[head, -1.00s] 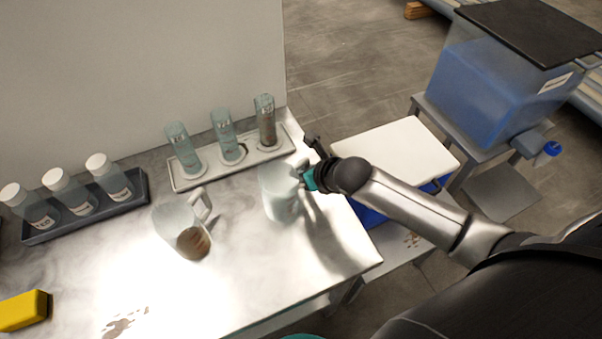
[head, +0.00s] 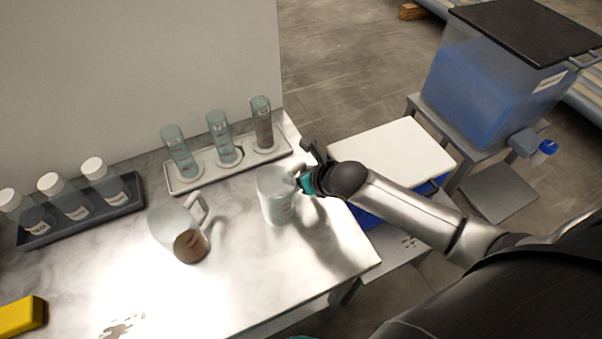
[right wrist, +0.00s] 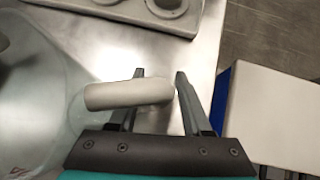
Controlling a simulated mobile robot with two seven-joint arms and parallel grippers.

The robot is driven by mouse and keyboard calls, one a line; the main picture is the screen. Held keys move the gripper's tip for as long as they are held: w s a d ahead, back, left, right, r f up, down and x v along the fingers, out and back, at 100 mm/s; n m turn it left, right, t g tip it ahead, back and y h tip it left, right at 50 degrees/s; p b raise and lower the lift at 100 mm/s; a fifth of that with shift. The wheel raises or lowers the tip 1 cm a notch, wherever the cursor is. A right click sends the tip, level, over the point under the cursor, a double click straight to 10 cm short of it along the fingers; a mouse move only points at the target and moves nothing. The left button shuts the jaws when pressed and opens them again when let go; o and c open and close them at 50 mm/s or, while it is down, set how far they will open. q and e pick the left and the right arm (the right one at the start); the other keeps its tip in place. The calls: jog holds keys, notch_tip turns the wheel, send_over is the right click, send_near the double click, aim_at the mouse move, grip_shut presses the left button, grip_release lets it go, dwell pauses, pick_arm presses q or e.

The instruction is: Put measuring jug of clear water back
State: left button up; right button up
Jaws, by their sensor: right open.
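The measuring jug of clear water (head: 274,196) stands upright on the metal table, near its right edge. It also shows at the left of the right wrist view (right wrist: 38,100). My right gripper (head: 305,168) is at the jug's handle. In the right wrist view the fingers of my right gripper (right wrist: 158,80) are apart, with the pale handle (right wrist: 125,94) reaching between them. My left gripper is not in view.
A second jug with brown liquid (head: 180,232) stands to the left. Behind is a rack (head: 208,179) with several glass cylinders. A tray of white-capped bottles (head: 75,221) and a yellow block (head: 20,316) are at left. A white-lidded box (head: 390,150) stands beyond the right edge.

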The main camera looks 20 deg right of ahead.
jog(key=p+v, duration=0.3)
jog(key=v, duration=0.9)
jog(key=shift+r, duration=0.2)
